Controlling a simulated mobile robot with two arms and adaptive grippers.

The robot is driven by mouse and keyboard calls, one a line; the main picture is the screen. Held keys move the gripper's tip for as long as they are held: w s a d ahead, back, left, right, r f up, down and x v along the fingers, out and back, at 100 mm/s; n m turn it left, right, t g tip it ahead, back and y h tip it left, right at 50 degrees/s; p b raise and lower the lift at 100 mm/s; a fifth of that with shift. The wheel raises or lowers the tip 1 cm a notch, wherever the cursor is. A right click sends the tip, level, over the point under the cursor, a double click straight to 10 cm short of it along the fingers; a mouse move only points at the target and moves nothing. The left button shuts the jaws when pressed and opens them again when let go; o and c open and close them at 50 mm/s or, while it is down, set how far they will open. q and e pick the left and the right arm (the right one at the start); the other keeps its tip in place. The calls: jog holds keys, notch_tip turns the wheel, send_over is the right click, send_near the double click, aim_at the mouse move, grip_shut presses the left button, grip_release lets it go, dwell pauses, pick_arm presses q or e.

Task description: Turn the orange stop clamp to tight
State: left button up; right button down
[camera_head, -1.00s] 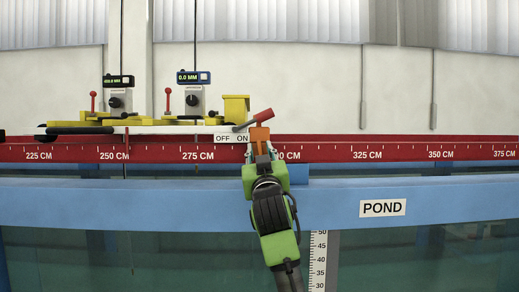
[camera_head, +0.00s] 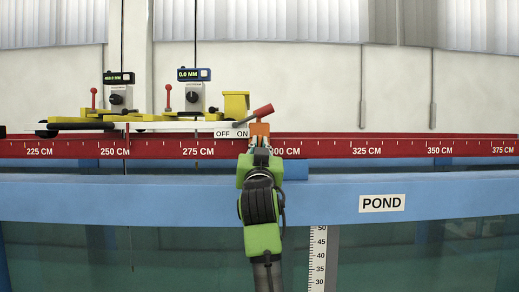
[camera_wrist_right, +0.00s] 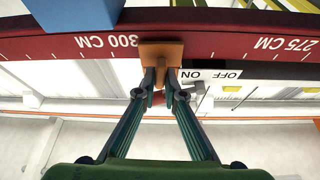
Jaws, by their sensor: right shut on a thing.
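The orange stop clamp (camera_head: 260,129) sits on the red rail near the 300 CM mark, just right of the OFF/ON label. In the right wrist view its orange block (camera_wrist_right: 161,52) lies across the rail's edge. My right gripper (camera_head: 260,148) reaches up to it from below. In the right wrist view the fingertips (camera_wrist_right: 160,80) are closed together on the clamp's narrow lower part. The head view does not show whether the clamp is tight or loose. My left gripper is in neither view.
A red-handled lever (camera_head: 263,111) stands close above the clamp. The carriage (camera_head: 150,124) with two gauges is on the left. A blue beam (camera_head: 420,186) with a POND label runs in front. The red rail (camera_head: 400,146) is clear to the right.

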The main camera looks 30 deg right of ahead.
jog(key=shift+m+h, duration=0.3)
jog(key=shift+m, duration=0.6)
jog(key=c, duration=2.3)
grip_release()
jog(key=shift+o, duration=0.8)
jog(key=shift+w, duration=0.15)
jog(key=v, duration=1.2)
jog(key=shift+a+r, duration=0.1)
